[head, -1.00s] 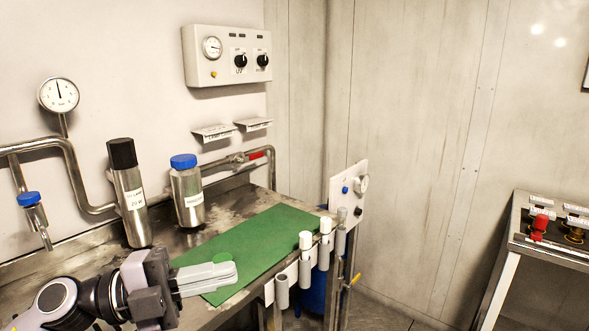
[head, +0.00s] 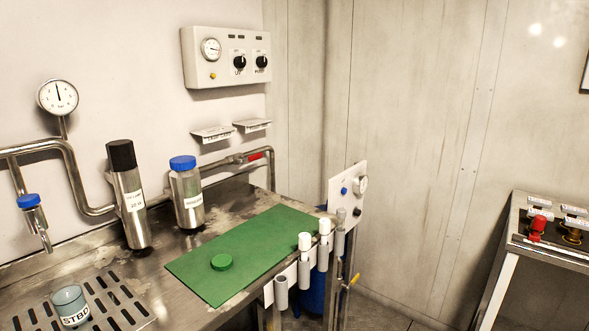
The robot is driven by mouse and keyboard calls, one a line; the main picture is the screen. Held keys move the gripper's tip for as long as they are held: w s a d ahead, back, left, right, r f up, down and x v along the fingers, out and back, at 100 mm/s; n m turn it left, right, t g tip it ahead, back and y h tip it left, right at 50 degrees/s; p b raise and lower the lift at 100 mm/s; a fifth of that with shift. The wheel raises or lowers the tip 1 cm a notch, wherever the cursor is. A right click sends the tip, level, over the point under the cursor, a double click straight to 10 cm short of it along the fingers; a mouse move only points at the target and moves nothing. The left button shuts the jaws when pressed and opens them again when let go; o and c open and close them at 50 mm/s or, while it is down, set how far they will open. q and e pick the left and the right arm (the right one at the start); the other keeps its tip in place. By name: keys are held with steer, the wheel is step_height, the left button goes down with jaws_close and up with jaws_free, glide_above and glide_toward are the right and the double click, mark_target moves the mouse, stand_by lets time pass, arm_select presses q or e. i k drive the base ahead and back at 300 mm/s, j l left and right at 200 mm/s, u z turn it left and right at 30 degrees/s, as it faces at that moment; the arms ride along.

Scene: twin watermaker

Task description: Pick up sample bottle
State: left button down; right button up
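A small grey-blue bottle (head: 69,303) with a label reading STBD stands upright on the slotted drain grate (head: 118,297) at the lower left. Its top looks open, with no cap on it. A green cap (head: 222,262) lies on the green mat (head: 250,245), apart from the bottle. Neither my left nor my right gripper shows in the head view now.
A steel canister with a blue lid (head: 186,195) and a black-topped cylinder (head: 128,195) stand behind on the bench. A blue-capped tap fitting (head: 32,215) hangs at the left. White-capped tubes (head: 305,255) line the bench's front edge. Most of the mat is clear.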

mark_target(70, 301)
steer(key=u, duration=1.3)
steer(key=k+l+z, duration=0.2)
